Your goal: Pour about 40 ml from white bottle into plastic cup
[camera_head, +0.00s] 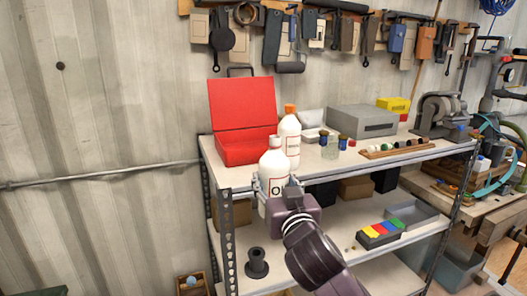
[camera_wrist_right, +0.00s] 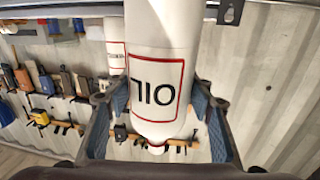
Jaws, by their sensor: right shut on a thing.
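The white bottle (camera_head: 273,160), with a red-framed OIL label, is upright at the left front of the shelf unit. It also fills the middle of the right wrist view (camera_wrist_right: 160,40), upside down in that picture. My right gripper (camera_head: 274,190) is shut on it, with one finger on each side of its body. The lower part of the bottle overlaps the shelf's front edge in the head view. A small clear plastic cup (camera_head: 329,150) stands on the top shelf, to the right of the bottle. Its contents are too small to tell. My left gripper is not in view.
A second white bottle with an orange cap (camera_head: 290,136) stands close behind the held one. A wooden rack (camera_head: 398,149) and grey box (camera_head: 362,121) lie farther right.

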